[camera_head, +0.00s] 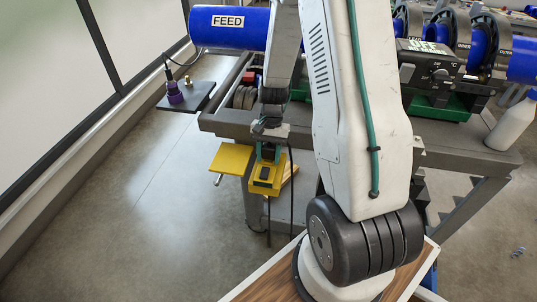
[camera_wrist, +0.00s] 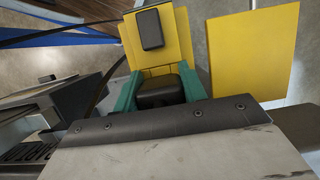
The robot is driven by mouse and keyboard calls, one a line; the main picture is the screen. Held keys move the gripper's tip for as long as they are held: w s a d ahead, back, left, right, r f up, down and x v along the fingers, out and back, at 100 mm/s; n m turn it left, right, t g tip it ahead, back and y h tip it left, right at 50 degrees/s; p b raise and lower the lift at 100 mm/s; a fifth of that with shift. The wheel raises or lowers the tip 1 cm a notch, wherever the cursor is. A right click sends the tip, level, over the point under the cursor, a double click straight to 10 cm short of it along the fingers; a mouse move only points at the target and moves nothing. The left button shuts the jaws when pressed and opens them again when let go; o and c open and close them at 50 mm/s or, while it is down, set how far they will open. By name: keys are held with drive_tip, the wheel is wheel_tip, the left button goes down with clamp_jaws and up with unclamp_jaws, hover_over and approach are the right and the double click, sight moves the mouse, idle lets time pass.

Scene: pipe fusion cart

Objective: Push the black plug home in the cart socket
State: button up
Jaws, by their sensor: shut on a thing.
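My gripper (camera_wrist: 158,92) has teal fingers, shut on the black plug (camera_wrist: 160,92), in the lower middle of the wrist view. The plug's body shows between the fingers. Beyond it is a yellow box (camera_wrist: 133,42) with a dark rectangular piece (camera_wrist: 150,30) on its face, which I take for the cart socket. In the head view, my gripper (camera_head: 268,152) points down at the yellow box (camera_head: 264,186) beside the cart's near edge. The plug's front end is hidden, and I cannot tell how far it is in the socket.
A flat yellow plate (camera_head: 230,158) sticks out left of the box; it also shows in the wrist view (camera_wrist: 254,52). Thin black cables (camera_head: 291,190) hang below. The cart's grey frame (camera_head: 225,123) is behind. The floor at left is clear.

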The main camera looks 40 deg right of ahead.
drive_tip(key=shift+s+a+f, duration=0.1)
drive_tip(key=shift+s+f, duration=0.2)
drive_tip(key=shift+f, duration=0.15)
idle(0.5)
drive_tip(key=o, duration=0.9)
drive_tip(key=shift+o, duration=0.9)
drive_tip(key=shift+w+a, duration=0.1)
drive_tip(key=shift+w, duration=0.05)
drive_tip(key=v, duration=0.8)
drive_tip(key=shift+w+r, duration=0.1)
drive_tip(key=shift+r, duration=0.25)
drive_tip(key=shift+s, duration=0.3)
drive_tip(key=shift+s+a+r+n+g, duration=0.1)
drive_tip(key=shift+s+a+n+g, duration=0.15)
drive_tip(key=shift+s, duration=0.2)
drive_tip(key=shift+s+a+r+n+g, duration=0.1)
drive_tip(key=shift+s+n+g, duration=0.15)
drive_tip(key=shift+s+n, duration=0.15)
drive_tip(key=s+a+r+n+t+h, duration=0.1)
drive_tip(key=s+a+r+n+t, duration=0.1)
drive_tip(key=s+a+r+n, duration=0.2)
drive_tip(key=s+a+r+n+t+h, duration=0.1)
drive_tip(key=s+a+r+n, duration=0.4)
drive_tip(key=s+a+r, duration=0.5)
drive_tip(key=s+r+t, duration=0.1)
drive_tip(key=s+r, duration=0.2)
drive_tip(key=r, duration=0.5)
drive_tip(key=shift+s+a+h, duration=0.2)
drive_tip(key=shift+s+h, duration=0.15)
drive_tip(key=shift+h, duration=0.05)
